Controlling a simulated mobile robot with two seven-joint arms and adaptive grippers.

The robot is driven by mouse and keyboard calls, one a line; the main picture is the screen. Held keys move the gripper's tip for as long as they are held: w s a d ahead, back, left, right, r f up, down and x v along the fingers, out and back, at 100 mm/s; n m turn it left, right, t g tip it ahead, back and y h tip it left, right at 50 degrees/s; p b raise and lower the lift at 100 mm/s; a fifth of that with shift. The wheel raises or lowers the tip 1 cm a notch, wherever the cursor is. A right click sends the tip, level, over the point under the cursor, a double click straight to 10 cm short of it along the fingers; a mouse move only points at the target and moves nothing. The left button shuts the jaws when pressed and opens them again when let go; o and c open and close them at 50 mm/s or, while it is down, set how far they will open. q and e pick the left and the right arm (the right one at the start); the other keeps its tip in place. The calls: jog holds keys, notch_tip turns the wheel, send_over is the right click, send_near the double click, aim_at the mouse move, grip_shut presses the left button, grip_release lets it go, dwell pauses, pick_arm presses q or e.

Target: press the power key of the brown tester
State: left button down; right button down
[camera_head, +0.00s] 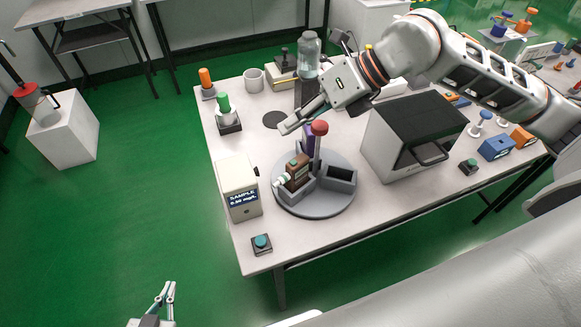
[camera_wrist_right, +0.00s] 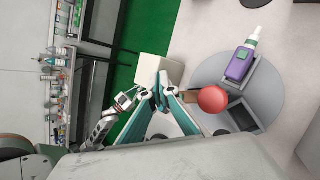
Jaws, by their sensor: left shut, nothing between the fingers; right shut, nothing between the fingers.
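The brown tester (camera_head: 298,170) stands in a holder on the round grey turntable (camera_head: 312,207), with a pale nozzle pointing left. A small green patch shows on it, but I cannot make out its power key. In the right wrist view only a small brown patch shows beside the red knob, mostly hidden. A purple tester (camera_wrist_right: 241,65) sits in another holder and is partly hidden behind the red knob (camera_head: 319,128) in the head view. My right gripper (camera_head: 284,129) is shut and empty, above and behind the brown tester. My left gripper (camera_head: 169,287) is shut and empty, low over the floor.
The red-topped post rises from the turntable close to my right gripper. A white sample display box (camera_head: 238,186) stands left of the turntable, a dark-topped box (camera_head: 416,130) right. A teal button (camera_head: 262,242) sits at the front. Bare tabletop lies in front of the turntable.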

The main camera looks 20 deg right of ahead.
pick_arm(q)
jog(key=shift+w+r, duration=0.2)
jog(key=shift+w, duration=0.15)
jog(key=shift+s+f, duration=0.15)
jog(key=shift+s, duration=0.05)
jog(key=shift+s+f, duration=0.15)
jog(key=shift+s, duration=0.15)
dwell(0.3)
